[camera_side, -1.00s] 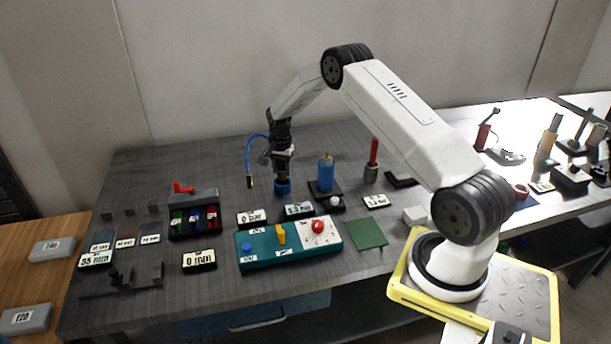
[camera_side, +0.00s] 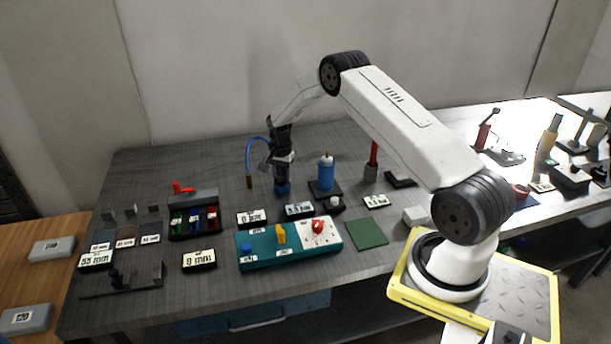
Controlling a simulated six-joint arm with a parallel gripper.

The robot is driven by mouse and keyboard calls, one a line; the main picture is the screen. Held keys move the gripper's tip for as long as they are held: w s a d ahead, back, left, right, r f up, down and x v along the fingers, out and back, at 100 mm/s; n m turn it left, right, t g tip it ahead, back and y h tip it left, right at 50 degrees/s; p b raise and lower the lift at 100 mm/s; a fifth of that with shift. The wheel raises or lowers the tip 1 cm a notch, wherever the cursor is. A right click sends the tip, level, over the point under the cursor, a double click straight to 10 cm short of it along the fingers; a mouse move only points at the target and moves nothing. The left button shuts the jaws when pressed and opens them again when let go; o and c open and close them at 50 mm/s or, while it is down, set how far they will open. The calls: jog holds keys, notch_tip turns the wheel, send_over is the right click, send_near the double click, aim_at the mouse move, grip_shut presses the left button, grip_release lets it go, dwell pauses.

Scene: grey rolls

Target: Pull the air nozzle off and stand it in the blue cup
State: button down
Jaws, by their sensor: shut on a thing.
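My gripper (camera_side: 281,168) points down at the blue cup (camera_side: 282,188), its jaws at the cup's mouth. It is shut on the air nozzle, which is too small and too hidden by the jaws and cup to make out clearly. I cannot tell whether the nozzle touches the cup's bottom. A blue hose (camera_side: 249,152) arcs out from beside the gripper and hangs to the left, with a brass-coloured end (camera_side: 249,182) above the bench.
A blue bottle (camera_side: 326,175) on a black base stands close to the right of the cup. A teal panel (camera_side: 262,252) with knobs and several label plates lies in front. A bin rack (camera_side: 194,217) stands at left.

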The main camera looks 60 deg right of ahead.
jog(key=shift+f, duration=0.35)
jog(key=shift+c, duration=0.9)
grip_release()
jog(key=shift+r, duration=3.95)
jog(key=shift+a, duration=0.1)
